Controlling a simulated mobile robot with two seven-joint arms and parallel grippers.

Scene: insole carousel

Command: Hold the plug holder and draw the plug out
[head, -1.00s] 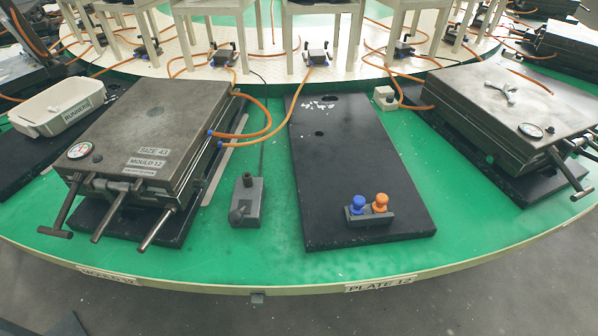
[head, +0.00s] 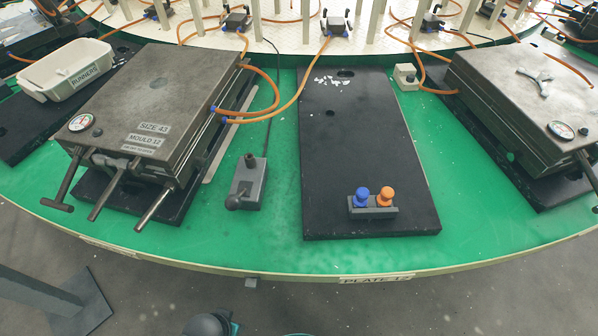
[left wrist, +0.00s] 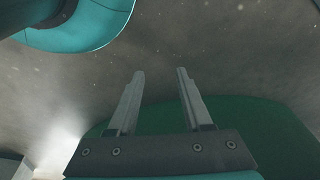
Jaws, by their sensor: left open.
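The plug holder (head: 373,212) is a small dark grey block near the front edge of a black plate (head: 365,140). A blue plug (head: 361,197) and an orange plug (head: 385,197) stand upright in it, side by side. My left gripper (left wrist: 160,74) shows in the left wrist view, its two fingers apart with nothing between them. Grey floor lies beyond the fingers, and neither the holder nor a plug shows in that view. No gripper can be made out in the head view, and my right gripper is not seen.
A closed mould (head: 165,95) with protruding bars lies left of the plate, another mould (head: 530,90) right. A small grey box with a knob (head: 248,185) stands between the left mould and plate. Hoses run behind. Green table around the holder's plate is clear at the front.

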